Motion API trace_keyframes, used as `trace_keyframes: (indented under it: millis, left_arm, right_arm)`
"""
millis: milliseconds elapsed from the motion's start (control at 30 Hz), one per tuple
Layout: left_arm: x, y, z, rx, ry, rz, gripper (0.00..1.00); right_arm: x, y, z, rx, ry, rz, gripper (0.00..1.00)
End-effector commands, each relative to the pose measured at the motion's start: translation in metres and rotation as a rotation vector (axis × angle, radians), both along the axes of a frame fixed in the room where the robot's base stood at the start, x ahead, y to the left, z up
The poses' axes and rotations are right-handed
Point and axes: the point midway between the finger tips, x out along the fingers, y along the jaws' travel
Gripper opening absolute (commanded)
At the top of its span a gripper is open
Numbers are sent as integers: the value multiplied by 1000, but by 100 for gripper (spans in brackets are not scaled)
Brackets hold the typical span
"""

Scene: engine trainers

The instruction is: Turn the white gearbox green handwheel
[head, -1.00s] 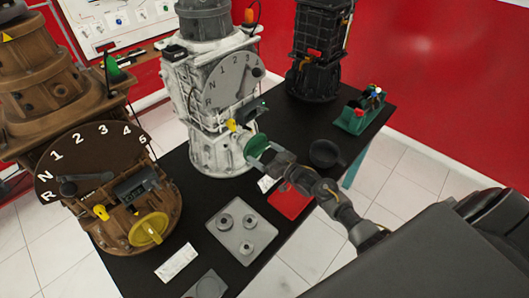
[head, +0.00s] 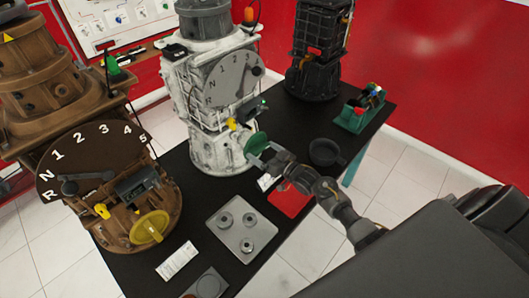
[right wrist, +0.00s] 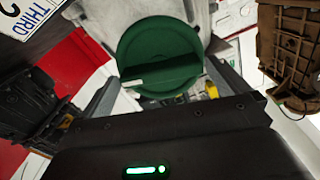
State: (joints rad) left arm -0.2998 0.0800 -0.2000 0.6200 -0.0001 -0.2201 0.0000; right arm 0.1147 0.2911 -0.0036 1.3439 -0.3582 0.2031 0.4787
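My right gripper (head: 265,155) is right in front of the handwheel, fingers spread. In the right wrist view the handwheel (right wrist: 160,45) is a green disc with a raised bar across it and a small white mark at the bar's left end. One finger stands at each side of the disc, with no clear grip on the bar. My left gripper is not in view.
A brown gearbox (head: 95,150) with a yellow handwheel (head: 150,227) stands at the left. A black gearbox (head: 318,50) and a green device (head: 361,112) stand at the back. A grey tray (head: 222,243), a red mat (head: 290,200) and a black round dish (head: 326,153) lie near my right arm.

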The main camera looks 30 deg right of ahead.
Motion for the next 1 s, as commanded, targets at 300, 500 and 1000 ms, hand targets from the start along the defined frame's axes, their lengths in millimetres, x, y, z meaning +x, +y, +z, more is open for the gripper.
trace_keyframes:
  millis: [300,500,1000]
  left_arm:
    - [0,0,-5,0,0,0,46]
    - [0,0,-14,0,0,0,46]
    - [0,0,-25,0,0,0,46]
  right_arm:
    - [-15,-5,-3,-2,0,0,100]
    - [-53,-18,-4,-3,1,0,100]
    - [-102,-36,0,-1,-1,0,100]
